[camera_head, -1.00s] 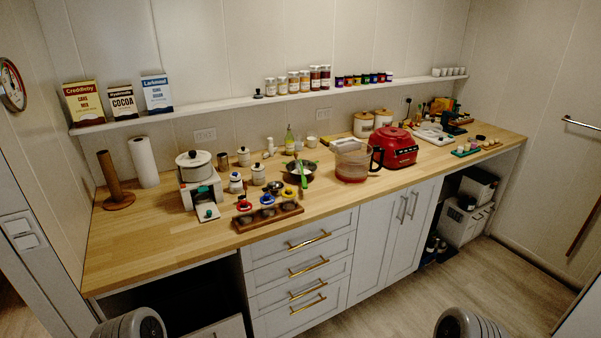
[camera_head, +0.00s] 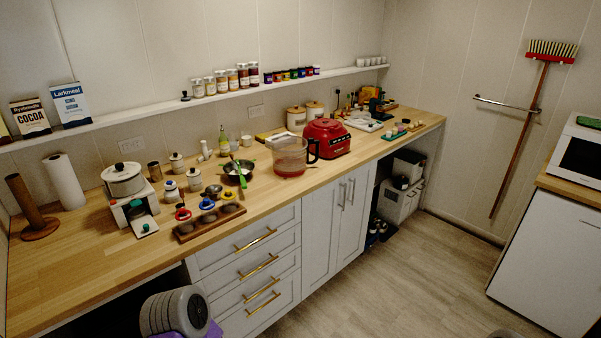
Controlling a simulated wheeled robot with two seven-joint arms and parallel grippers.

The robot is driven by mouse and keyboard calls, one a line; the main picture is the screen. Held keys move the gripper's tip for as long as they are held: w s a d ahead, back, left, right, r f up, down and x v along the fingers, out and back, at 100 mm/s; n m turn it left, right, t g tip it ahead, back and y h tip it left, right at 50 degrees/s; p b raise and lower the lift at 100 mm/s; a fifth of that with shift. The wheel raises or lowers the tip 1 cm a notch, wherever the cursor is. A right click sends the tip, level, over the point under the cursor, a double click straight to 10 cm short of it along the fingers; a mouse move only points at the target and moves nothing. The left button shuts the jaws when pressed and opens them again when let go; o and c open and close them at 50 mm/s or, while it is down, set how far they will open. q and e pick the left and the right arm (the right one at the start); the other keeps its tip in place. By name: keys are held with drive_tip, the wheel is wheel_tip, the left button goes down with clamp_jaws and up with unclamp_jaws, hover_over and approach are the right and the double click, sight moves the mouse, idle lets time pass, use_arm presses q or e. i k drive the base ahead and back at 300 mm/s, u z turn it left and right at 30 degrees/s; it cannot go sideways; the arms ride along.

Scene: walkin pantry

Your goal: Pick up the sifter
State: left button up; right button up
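I cannot tell for certain which thing is the sifter at this size. On the wooden counter (camera_head: 75,262), a dark metal bowl (camera_head: 232,179) stands with a green-handled tool (camera_head: 239,172) leaning in it. Neither gripper shows; only a rounded grey and purple arm part of mine is at the bottom edge. Nothing is seen held.
A red appliance (camera_head: 327,137) and a clear jug (camera_head: 290,157) stand right of the bowls. A wooden tray (camera_head: 210,224) lies near the front edge. Drawers (camera_head: 245,262) are shut below. Floor (camera_head: 410,265) is clear, with a microwave counter (camera_head: 573,185) at right.

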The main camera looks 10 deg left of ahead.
sight(246, 167)
drive_tip(key=z, duration=0.4)
drive_tip(key=i, duration=2.85)
drive_tip(key=u, duration=3.25)
